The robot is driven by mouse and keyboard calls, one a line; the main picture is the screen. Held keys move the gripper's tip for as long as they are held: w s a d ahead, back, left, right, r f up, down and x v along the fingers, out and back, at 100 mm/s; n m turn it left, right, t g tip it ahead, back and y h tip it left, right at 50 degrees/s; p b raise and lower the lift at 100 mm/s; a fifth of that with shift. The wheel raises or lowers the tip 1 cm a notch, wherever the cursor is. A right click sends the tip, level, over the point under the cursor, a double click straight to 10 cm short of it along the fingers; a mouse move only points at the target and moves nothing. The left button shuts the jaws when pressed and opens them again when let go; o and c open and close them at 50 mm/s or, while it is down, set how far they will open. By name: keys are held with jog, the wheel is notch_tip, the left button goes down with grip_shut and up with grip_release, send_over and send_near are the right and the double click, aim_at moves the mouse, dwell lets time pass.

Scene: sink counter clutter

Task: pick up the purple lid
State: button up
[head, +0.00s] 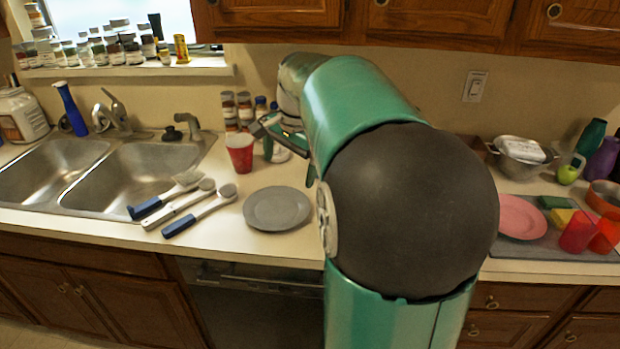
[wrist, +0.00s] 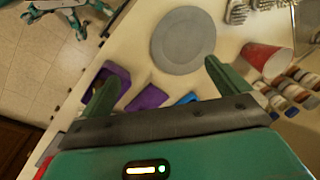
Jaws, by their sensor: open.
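My gripper (wrist: 160,72) is open, its two green fingers spread wide with nothing between the tips. In the wrist view, a flat purple piece (wrist: 148,97) that looks like the lid lies on the counter between the fingers, nearer the left one and partly cut off by my gripper body. A purple tray-like piece (wrist: 122,74) lies next to it, partly behind the left finger. Neither shows in the head view, where my arm covers that stretch of counter. There my gripper (head: 289,160) hangs above the counter behind the grey plate.
A grey plate (head: 277,208) lies left of my arm, with a red cup (head: 240,154) behind it. Several brushes (head: 181,201) lie beside the double sink (head: 140,178). Jars stand along the wall. A pink plate (head: 521,217) and cups are at the right.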

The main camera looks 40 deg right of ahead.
jog(key=s+d+f+m+y, duration=0.1)
jog(key=s+d+f+m, duration=0.2)
jog(key=d, duration=0.6)
jog(key=s+d+f+m+t+y, duration=0.15)
jog(key=d+m, duration=0.35)
jog(key=d, duration=0.5)
jog(key=s+d+f+m, duration=0.2)
jog(key=d+f+m, duration=0.2)
jog(key=d, duration=0.5)
jog(key=shift+g, duration=0.25)
jog(key=x, duration=1.3)
jog(key=shift+w+a, duration=0.1)
jog(key=shift+w, duration=0.05)
jog(key=c, duration=0.7)
